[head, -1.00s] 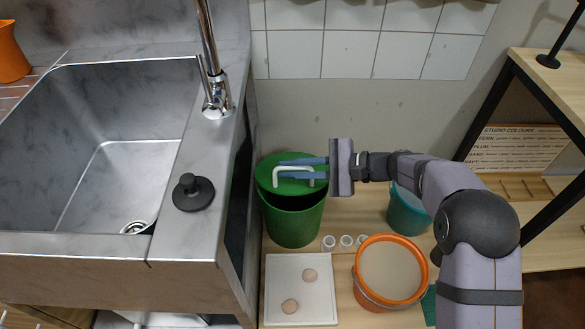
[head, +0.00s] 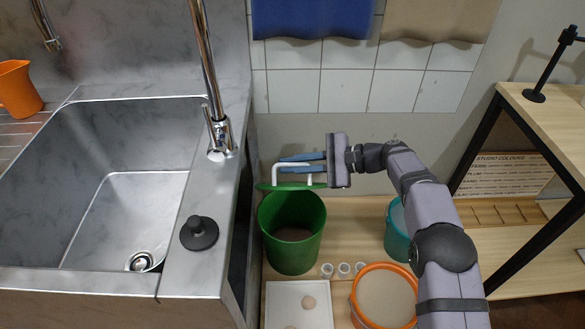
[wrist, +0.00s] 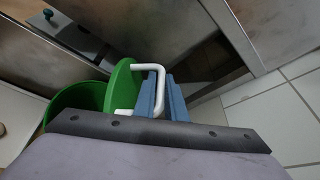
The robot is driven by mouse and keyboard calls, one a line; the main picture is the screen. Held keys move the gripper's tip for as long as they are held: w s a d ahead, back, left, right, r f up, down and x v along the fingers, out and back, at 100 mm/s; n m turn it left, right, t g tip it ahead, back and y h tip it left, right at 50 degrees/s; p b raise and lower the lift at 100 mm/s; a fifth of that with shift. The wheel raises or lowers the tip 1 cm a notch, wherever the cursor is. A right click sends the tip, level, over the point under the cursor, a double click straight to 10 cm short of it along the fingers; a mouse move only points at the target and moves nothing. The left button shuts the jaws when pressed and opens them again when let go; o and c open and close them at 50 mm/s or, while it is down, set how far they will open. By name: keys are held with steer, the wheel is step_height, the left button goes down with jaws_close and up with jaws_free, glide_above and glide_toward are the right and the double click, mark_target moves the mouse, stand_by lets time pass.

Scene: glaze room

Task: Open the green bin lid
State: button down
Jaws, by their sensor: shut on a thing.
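The green bin (head: 291,240) stands on the wooden board to the right of the sink unit, and I can see down into it. Its green lid (head: 292,186) is raised at the back of the bin, nearly edge-on in the head view. My gripper (head: 300,164) is shut on the lid's white handle (head: 279,173). In the wrist view, the blue fingers (wrist: 160,98) are at the white handle (wrist: 148,67), with the green lid (wrist: 122,88) tilted up beside the open bin (wrist: 75,98).
The steel sink (head: 120,190) stands left of the bin. A teal bucket (head: 398,232), an orange-rimmed bucket (head: 385,293), small white cups (head: 344,269) and a white board (head: 298,300) with round lumps lie right and in front. A tiled wall is behind.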

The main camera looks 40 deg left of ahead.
steer(key=shift+s+a+r, duration=0.1)
steer(key=shift+s+a, duration=0.05)
steer(key=shift+a, duration=0.05)
steer(key=c, duration=1.8)
jaws_free()
steer(key=shift+c, duration=0.2)
steer(key=shift+w+d, duration=0.35)
steer(key=shift+d, duration=0.05)
steer(key=shift+v, duration=3.2)
steer(key=shift+r, duration=0.1)
